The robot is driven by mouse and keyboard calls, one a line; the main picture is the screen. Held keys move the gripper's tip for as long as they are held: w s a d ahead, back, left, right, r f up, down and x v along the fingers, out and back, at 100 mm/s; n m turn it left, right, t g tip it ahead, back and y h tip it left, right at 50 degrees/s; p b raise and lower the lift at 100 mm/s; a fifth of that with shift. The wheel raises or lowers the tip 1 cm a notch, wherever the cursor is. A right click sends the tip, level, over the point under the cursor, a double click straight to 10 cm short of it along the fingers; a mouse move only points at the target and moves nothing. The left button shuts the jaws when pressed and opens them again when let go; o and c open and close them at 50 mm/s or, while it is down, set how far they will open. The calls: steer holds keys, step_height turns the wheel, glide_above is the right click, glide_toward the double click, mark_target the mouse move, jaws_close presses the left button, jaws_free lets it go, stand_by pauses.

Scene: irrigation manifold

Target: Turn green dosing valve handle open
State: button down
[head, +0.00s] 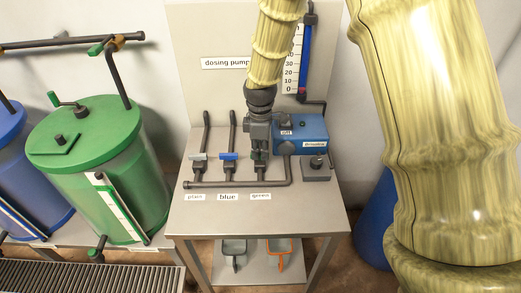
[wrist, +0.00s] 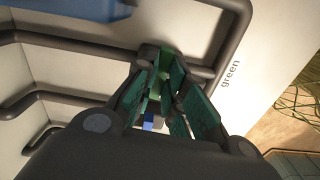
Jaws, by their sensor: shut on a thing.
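The green dosing valve (head: 260,168) stands on the manifold pipe above the "green" label (head: 261,197), third from the left. My gripper (head: 259,152) reaches down over it from above. In the wrist view my gripper (wrist: 164,105) has its fingers on both sides of the green handle (wrist: 163,68), shut on it. The fingers cover much of the handle, so its exact angle is hard to tell. The blue valve handle (head: 229,156) and the plain valve handle (head: 199,157) lie crosswise on their valves to the left.
The blue dosing pump (head: 308,132) stands close to the right of my gripper, with a small grey knob box (head: 316,169) in front. The steel table (head: 290,212) is clear at its front. A green tank (head: 105,130) stands at left.

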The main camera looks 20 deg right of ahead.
steer(key=m+p, duration=0.1)
steer(key=m, duration=0.3)
steer(key=shift+s+a, duration=0.1)
steer(key=m+p, duration=0.1)
steer(key=m, duration=0.3)
steer(key=shift+m, duration=0.3)
steer(key=m+p, duration=0.1)
steer(key=m, duration=0.3)
steer(key=shift+f+m, duration=0.1)
steer(key=shift+m, duration=0.2)
steer(key=shift+m+p, duration=0.6)
steer(key=shift+m, duration=1.4)
steer(key=c, duration=1.5)
jaws_free()
